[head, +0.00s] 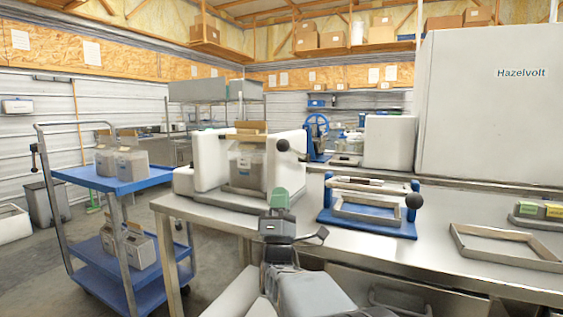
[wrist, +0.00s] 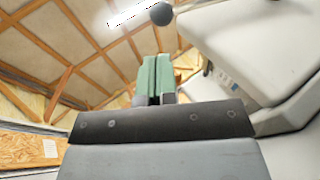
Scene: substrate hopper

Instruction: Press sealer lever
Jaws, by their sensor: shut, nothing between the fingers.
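A white machine (head: 207,160) with two upright housings stands on the steel table, and a filled bag (head: 245,168) sits between them. A black ball knob (head: 283,145), which looks like the sealer lever's end, is at its right housing. My gripper (head: 279,198) has green fingers, shut and empty, and is in front of the machine, below the knob in the head view. In the wrist view the fingers (wrist: 154,78) point up, with the black ball (wrist: 161,13) beyond their tips, apart from them. A white housing (wrist: 245,45) is on the right there. The lever's arm is mostly hidden.
A blue-based press frame (head: 365,224) with another black ball (head: 414,201) stands to the right. An empty metal frame (head: 505,247) lies farther right. A blue cart (head: 110,178) with bags is at left. The table's front edge is close to my arm.

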